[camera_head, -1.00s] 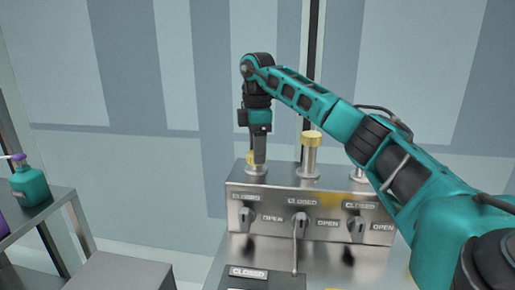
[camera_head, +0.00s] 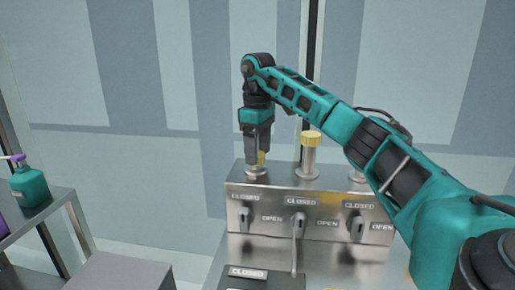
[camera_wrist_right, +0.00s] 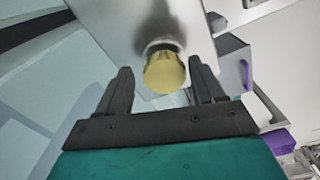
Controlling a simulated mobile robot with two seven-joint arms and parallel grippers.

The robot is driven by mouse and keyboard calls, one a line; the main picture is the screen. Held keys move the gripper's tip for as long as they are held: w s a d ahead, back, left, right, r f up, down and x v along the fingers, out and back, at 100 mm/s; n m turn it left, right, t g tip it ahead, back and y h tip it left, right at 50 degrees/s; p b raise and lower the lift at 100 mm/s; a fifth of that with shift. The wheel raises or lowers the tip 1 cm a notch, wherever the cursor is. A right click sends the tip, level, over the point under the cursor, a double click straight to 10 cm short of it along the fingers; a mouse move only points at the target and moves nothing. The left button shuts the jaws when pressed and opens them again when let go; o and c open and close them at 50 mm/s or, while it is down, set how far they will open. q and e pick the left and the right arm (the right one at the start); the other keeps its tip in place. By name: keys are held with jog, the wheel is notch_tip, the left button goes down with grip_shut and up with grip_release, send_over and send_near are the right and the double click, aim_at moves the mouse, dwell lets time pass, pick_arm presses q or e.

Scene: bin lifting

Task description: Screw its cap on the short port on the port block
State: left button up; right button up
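The steel port block (camera_head: 300,192) stands ahead with a row of ports on top. My right gripper (camera_head: 257,155) points down at the leftmost, short port (camera_head: 256,171). A yellow cap (camera_wrist_right: 165,73) is at this port, between the spread fingers in the right wrist view, with gaps on both sides. A sliver of it shows behind the fingers in the head view. Whether the cap is fully seated is not clear. The middle, taller port (camera_head: 308,161) bears another yellow cap (camera_head: 311,138). My left gripper is not in view.
Several levers with CLOSED and OPEN labels line the block's front, with a middle lever (camera_head: 298,222). The right port (camera_head: 357,175) is partly hidden by my right arm. A side shelf (camera_head: 40,212) at left holds a teal bottle (camera_head: 29,186).

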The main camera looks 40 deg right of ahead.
jog(key=shift+o, duration=0.2)
jog(key=shift+a, duration=0.1)
jog(key=n, duration=0.5)
jog(key=shift+n, duration=0.3)
jog(key=n, duration=0.7)
jog(key=c, duration=0.9)
jog(key=m, duration=1.2)
jog(key=shift+m, duration=0.3)
jog(key=o, duration=0.9)
